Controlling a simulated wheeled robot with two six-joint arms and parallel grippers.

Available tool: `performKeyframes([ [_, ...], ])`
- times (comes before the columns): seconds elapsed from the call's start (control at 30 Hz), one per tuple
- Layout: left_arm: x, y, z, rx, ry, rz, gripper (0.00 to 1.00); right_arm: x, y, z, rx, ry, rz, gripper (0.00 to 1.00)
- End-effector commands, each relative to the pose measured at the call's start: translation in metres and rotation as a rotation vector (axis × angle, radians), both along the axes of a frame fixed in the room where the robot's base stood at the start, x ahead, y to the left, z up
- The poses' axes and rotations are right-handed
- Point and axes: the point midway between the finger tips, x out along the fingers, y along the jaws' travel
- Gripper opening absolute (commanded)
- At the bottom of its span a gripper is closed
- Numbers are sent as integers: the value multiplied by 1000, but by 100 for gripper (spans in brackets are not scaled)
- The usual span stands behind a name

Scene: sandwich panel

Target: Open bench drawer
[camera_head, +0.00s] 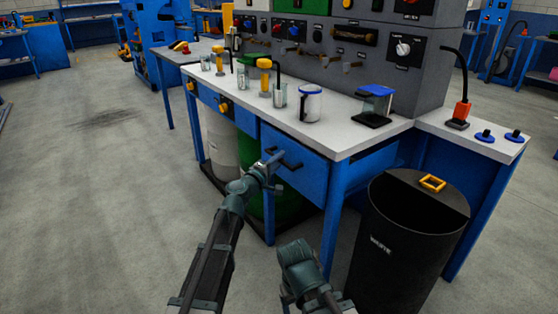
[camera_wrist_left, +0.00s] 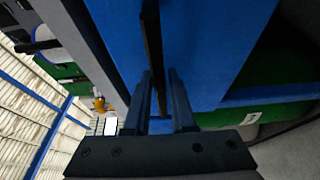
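The bench drawer (camera_head: 309,170) has a blue front under the white top, at the bench's near corner. It looks flush with the bench frame. Its dark bar handle (camera_head: 291,160) stands out from the front. My left gripper (camera_head: 272,160) is at the handle's left end. In the left wrist view, the dark handle bar (camera_wrist_left: 152,40) runs between the two fingers of my left gripper (camera_wrist_left: 161,80), before the blue drawer front (camera_wrist_left: 205,50). A gap shows beside the bar, so the fingers look open around it. My right arm shows at the bottom, but its gripper cannot be made out.
A black waste bin (camera_head: 400,245) stands right of the drawer, by the blue bench legs. A green bin (camera_head: 288,205) is under the drawer. Jars, a mug (camera_head: 311,103) and a blue-lidded container (camera_head: 375,103) stand on the bench top (camera_head: 340,133). The floor at left is clear.

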Motion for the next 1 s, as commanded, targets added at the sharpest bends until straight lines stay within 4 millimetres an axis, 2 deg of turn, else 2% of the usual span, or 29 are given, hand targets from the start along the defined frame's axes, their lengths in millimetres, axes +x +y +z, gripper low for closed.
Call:
performKeyframes([
  [0.03,0,0,0,0,0,0,12,0,0,0,0,0,0,78],
  [0.1,0,0,0,0,0,0,0,0,0,0,0,0,0,78],
  [1.0,0,0,0,0,0,0,0,0,0,0,0,0,0,78],
])
